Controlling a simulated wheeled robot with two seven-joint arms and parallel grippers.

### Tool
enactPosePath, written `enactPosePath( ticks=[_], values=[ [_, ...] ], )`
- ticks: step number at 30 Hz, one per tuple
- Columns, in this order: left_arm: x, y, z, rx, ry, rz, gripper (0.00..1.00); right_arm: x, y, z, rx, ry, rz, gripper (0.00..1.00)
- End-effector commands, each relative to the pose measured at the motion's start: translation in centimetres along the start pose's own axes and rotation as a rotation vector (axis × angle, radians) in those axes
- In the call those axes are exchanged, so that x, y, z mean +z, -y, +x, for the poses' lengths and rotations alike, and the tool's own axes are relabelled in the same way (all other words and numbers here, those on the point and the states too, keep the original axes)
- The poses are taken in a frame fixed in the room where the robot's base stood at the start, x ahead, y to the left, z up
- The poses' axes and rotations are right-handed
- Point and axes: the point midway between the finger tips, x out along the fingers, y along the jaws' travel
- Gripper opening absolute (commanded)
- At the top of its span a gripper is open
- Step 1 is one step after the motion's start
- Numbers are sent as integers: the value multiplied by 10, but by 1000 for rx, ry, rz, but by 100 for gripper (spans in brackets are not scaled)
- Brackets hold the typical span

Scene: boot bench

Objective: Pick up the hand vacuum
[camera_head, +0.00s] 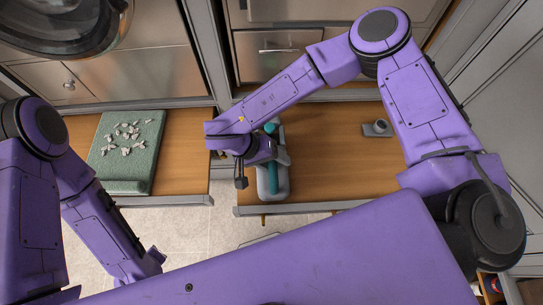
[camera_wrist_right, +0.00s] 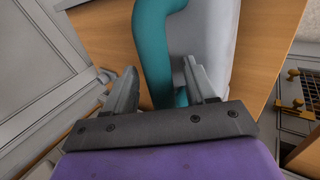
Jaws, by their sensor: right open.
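The hand vacuum, with a teal handle (camera_head: 272,180) and a grey body (camera_head: 282,157), lies on the wooden bench near its front left corner. My right gripper (camera_head: 268,150) is over it in the head view and partly covers it. In the right wrist view, the open right gripper (camera_wrist_right: 160,84) has one finger on each side of the teal handle (camera_wrist_right: 153,45). The right-hand finger is close to the grey body (camera_wrist_right: 205,30); whether it touches is unclear. My left arm shows at the left, but its gripper is not visible.
A small grey object (camera_head: 377,128) stands on the bench (camera_head: 325,170) to the right, with bare wood between. A green cushion (camera_head: 142,170) with several white scraps lies on the left bench section. Cabinet fronts and a drawer (camera_head: 275,62) stand behind.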

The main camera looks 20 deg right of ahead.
Motion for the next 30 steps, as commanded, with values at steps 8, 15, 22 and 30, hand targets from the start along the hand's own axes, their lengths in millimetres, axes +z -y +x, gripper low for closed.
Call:
enactPosePath(
  ticks=[8, 15, 22, 30],
  values=[
    [0, 0, 1, 0, 0, 0, 0, 0, 0, 0, 0, -1, -1, 4],
    [0, 0, 1, 0, 0, 0, 0, 0, 0, -1, 0, -1, -1, 0],
    [0, 0, 1, 0, 0, 0, 0, 0, 0, -1, -1, -1, -1, 0],
    [0, 0, 1, 0, 0, 0, 0, 0, 0, -1, -1, -2, 0, 0]
  ],
)
